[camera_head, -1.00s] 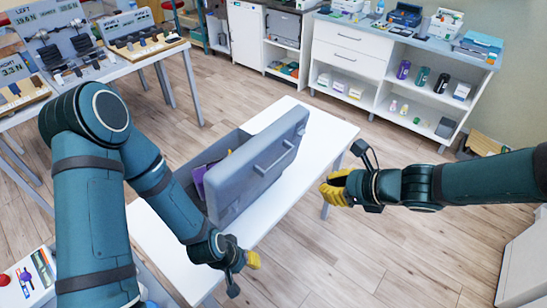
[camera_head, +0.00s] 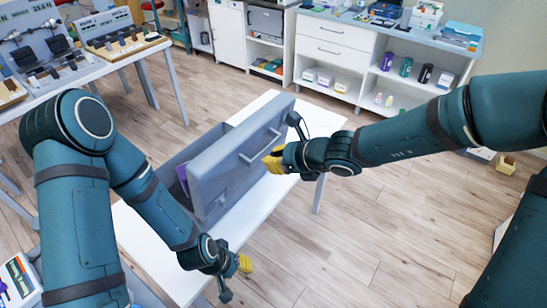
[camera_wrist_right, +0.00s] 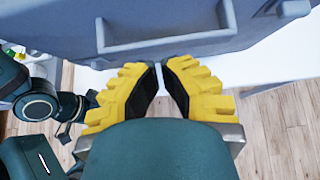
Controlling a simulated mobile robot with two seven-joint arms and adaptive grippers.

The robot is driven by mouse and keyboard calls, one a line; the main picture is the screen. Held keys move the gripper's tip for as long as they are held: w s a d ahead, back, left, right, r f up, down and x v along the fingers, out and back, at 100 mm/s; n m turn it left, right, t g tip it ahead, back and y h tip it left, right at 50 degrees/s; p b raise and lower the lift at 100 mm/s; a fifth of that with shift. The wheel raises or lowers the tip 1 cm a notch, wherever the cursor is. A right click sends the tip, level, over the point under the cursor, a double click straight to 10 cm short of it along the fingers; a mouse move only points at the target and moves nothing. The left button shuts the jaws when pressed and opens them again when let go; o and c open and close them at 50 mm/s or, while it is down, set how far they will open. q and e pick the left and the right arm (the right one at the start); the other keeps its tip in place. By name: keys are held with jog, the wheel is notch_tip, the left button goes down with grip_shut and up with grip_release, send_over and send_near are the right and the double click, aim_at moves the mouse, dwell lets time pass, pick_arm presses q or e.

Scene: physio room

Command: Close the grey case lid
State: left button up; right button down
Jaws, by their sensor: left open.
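The grey case (camera_head: 171,164) stands open on a white table, with something purple inside. Its lid (camera_head: 222,172) is raised, the outer face and handle (camera_head: 262,144) towards me. My right gripper (camera_head: 275,160) is in front of the lid's outer face, close to the right end of the handle; I cannot tell whether it touches. In the right wrist view the fingers (camera_wrist_right: 162,80) are nearly together with nothing visible between them, and the lid (camera_wrist_right: 165,40) fills the top. My left gripper (camera_head: 236,275) is open and empty, low at the table's near edge.
Bare white table top (camera_head: 150,240) shows around the case. A white shelf unit (camera_head: 345,55) with bottles stands at the back, and a table with displays (camera_head: 85,65) at the back left.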

jog(key=shift+w+a, duration=0.15)
jog(key=shift+a, duration=0.05)
jog(key=shift+w+a+r, duration=0.1)
jog(key=shift+r, duration=0.05)
